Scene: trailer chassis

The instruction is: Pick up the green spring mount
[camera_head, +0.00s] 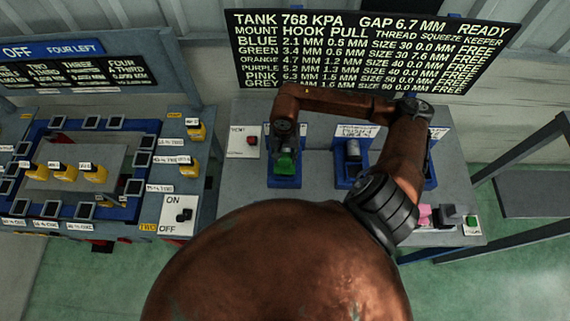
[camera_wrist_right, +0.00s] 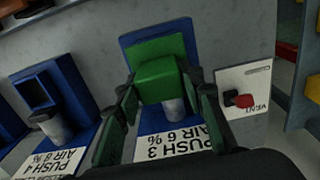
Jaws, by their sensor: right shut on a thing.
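The green spring mount (camera_head: 285,162) is at the blue holder (camera_head: 285,183) on the grey bench, left of the bench's middle. My right gripper (camera_head: 286,155) reaches down over it from above. In the right wrist view the green mount (camera_wrist_right: 160,82) sits between the two fingers of my gripper (camera_wrist_right: 166,97), which is shut on it. A grey cylinder shows just below the green block, in front of the blue holder's back plate (camera_wrist_right: 155,33). Whether the mount still touches the holder cannot be told. My left gripper is out of view.
A second blue holder with a grey cylinder (camera_head: 353,150) stands to the right. A red vent knob (camera_wrist_right: 243,101) on a white plate is beside the first holder. Pink pieces (camera_head: 425,214) lie at the bench's right. A separate panel with yellow blocks (camera_head: 66,173) is at left.

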